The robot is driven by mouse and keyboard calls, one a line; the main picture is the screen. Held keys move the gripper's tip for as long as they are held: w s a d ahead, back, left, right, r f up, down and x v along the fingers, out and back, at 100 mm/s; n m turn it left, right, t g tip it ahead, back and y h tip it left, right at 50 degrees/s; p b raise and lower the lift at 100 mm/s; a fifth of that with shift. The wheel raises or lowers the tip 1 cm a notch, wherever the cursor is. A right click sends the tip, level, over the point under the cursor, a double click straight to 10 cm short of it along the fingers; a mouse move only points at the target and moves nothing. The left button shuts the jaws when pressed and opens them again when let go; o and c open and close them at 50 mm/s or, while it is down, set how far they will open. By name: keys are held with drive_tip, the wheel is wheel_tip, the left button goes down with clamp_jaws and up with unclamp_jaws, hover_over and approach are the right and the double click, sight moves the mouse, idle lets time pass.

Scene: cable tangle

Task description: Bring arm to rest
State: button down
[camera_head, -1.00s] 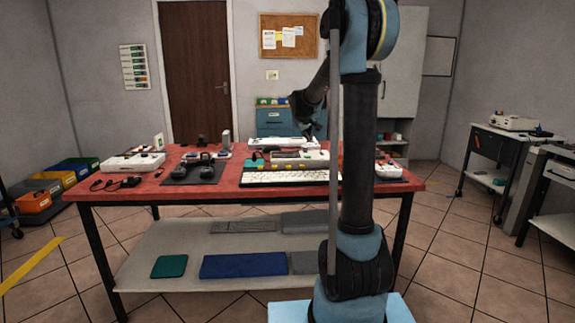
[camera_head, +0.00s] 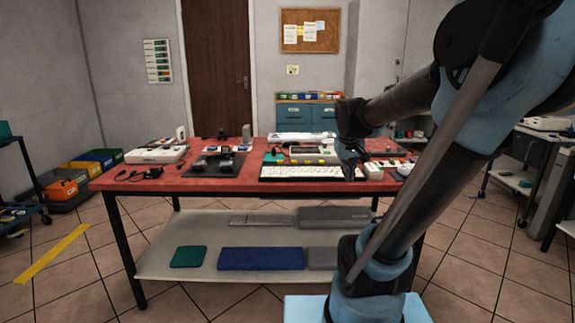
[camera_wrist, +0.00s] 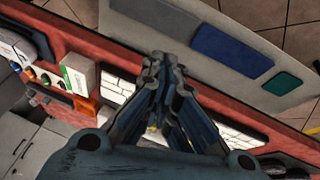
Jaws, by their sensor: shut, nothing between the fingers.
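My arm comes up from the lower right of the head view and leans to the right, then its forearm reaches back left over the right part of the red-topped table (camera_head: 140,184). My gripper (camera_head: 352,174) points down in front of or over the right end of the white keyboard (camera_head: 300,172). The wrist view shows my gripper (camera_wrist: 163,62) from above, its fingers together and nothing between them. The keyboard (camera_wrist: 115,88) shows partly on both sides of the fingers there. Whether the fingertips touch anything cannot be told.
The tabletop holds a white device (camera_head: 157,154) and a dark mat (camera_head: 213,164) with dark items. A lower shelf bears a blue pad (camera_head: 261,258) and a green pad (camera_head: 188,256). A blue drawer cabinet (camera_head: 306,113) stands behind. The floor at front left is clear.

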drive_tip(key=s+a+f+g, duration=0.1)
drive_tip(key=s+f, duration=0.5)
drive_tip(key=s, duration=0.4)
drive_tip(key=s+f+m+g+y, duration=0.1)
drive_tip(key=s+f, duration=0.5)
drive_tip(key=s, duration=0.3)
drive_tip(key=shift+s+a+m, duration=0.3)
drive_tip(key=shift+s+a, duration=0.1)
